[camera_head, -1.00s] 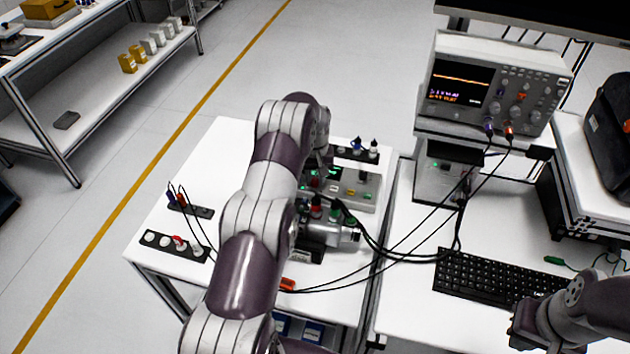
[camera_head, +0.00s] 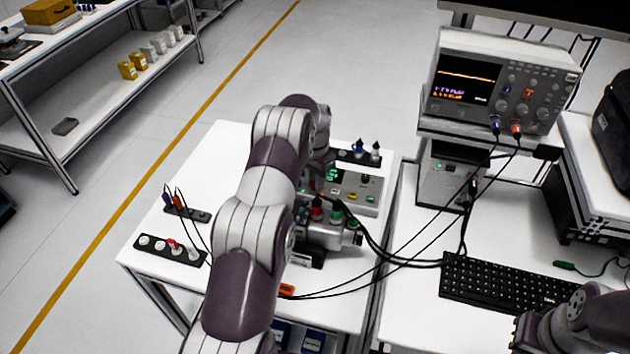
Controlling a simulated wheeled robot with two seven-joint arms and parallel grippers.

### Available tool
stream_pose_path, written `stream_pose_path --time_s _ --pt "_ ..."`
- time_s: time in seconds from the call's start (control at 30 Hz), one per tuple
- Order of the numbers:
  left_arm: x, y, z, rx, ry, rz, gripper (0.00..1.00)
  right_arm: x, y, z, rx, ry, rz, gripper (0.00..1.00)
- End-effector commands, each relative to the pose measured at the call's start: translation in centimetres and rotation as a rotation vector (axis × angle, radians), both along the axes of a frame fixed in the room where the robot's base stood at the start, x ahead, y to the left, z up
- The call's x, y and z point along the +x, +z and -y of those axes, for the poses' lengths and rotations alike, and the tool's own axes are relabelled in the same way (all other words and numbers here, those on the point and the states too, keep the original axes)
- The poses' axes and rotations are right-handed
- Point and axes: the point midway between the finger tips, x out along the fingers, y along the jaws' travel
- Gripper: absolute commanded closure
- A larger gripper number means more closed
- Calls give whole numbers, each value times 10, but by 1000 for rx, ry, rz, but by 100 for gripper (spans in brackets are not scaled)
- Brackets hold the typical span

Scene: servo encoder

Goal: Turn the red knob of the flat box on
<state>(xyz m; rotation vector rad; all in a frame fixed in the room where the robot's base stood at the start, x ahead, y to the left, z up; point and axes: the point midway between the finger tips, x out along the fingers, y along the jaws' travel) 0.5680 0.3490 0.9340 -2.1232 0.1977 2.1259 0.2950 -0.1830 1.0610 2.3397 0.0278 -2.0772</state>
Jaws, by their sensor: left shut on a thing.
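The flat box (camera_head: 368,203), a pale box with a green-lit display and small coloured buttons, lies near the far right part of the white table. My left arm reaches over the table and covers the box's left side. My left gripper (camera_head: 318,188) points down there, shut, and is mostly hidden behind my own arm. The red knob is not clearly visible; it appears to be at the gripper, where the arm hides it.
A silver device with red and green terminals (camera_head: 337,216) stands in front of the box, with black cables running right. A black strip with several round pieces (camera_head: 145,252) lies at the left. An oscilloscope (camera_head: 500,90) and a keyboard (camera_head: 505,280) are at the right.

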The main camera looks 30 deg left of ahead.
Motion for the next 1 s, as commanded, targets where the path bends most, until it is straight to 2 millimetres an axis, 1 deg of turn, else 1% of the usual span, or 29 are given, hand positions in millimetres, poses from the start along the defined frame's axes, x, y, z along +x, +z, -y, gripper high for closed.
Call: stream_pose_path --time_s 0.03,0.6,0.63,0.7,0.93,1.0 --pt "3 2 -1 2 -10 10 100 0 -1 0 0 0 0 100" --pt "3 4 -1 3 -38 12 100 0 -1 0 0 0 0 100" --pt "3 4 -1 3 -38 12 68 0 -1 0 0 0 0 100" --pt "3 3 0 3 -38 11 48 0 -1 0 0 0 0 100" --pt "1 2 0 1 -38 5 48 0 -1 0 0 0 0 100" --pt "1 4 0 1 -38 5 48 0 -1 0 0 0 0 100"
